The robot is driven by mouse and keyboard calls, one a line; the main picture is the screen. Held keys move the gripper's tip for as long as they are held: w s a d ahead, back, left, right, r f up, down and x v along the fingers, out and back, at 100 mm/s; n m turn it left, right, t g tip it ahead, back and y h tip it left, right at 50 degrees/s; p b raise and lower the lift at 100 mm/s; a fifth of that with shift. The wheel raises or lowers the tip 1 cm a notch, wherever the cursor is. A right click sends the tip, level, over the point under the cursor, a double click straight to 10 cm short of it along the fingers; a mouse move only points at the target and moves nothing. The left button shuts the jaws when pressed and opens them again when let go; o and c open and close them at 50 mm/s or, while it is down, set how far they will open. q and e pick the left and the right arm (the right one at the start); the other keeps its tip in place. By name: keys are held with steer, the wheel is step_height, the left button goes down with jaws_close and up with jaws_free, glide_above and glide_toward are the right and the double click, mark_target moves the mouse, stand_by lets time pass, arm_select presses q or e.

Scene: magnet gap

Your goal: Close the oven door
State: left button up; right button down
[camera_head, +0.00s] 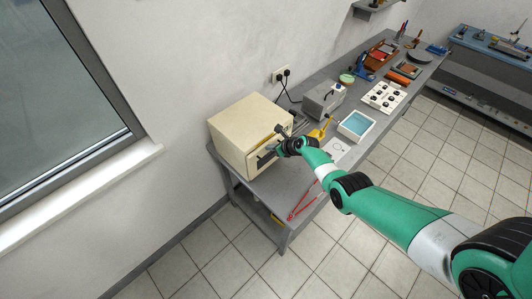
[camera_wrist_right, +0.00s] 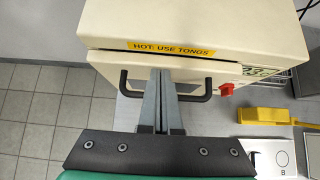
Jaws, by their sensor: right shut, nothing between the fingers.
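The cream oven (camera_head: 240,125) stands at the near left end of the grey bench. In the right wrist view its front carries a yellow "HOT: USE TONGS" label (camera_wrist_right: 171,48). Below it is the oven door (camera_wrist_right: 105,64) with a black bar handle (camera_wrist_right: 124,84). My right gripper (camera_head: 273,149) is at the door front. Its shut, empty fingers (camera_wrist_right: 161,76) lie across the middle of the handle in the wrist view; contact is unclear. My left gripper is not in view.
A red knob (camera_wrist_right: 226,89) sits right of the handle. Red tongs (camera_head: 303,203) lie near the bench's front edge. Floor in front is clear.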

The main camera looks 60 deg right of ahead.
steer(key=shift+w+d, duration=0.1)
stand_by(0.4)
steer(key=w+d+r+p, duration=0.1)
steer(key=w+r+p, duration=0.2)
steer(key=r+p, duration=0.4)
step_height(320, 180, up, 2)
steer(key=shift+r, duration=0.25)
